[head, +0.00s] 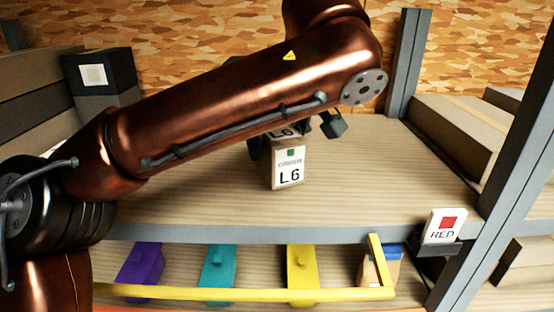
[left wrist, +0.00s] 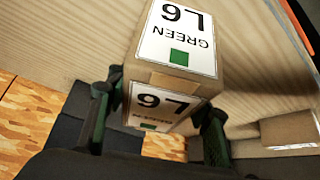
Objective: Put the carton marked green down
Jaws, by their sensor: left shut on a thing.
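The carton (head: 288,165) is a small cardboard box with white labels reading L6 and a green square. It stands about upright over the upper shelf board (head: 400,190); I cannot tell whether its base touches the board. My left gripper (head: 281,140) is shut on its upper part, mostly hidden behind my arm in the head view. In the left wrist view the carton (left wrist: 178,62) sits between the two dark fingers of the gripper (left wrist: 158,112), and its label reads GREEN. My right gripper is not in view.
A sign (head: 444,226) marked RED stands at the shelf's front right by a grey post (head: 500,165). Boxes stand left (head: 105,72) and right (head: 455,130). Purple (head: 140,262), teal (head: 218,268) and yellow (head: 302,272) items sit below. The board around the carton is clear.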

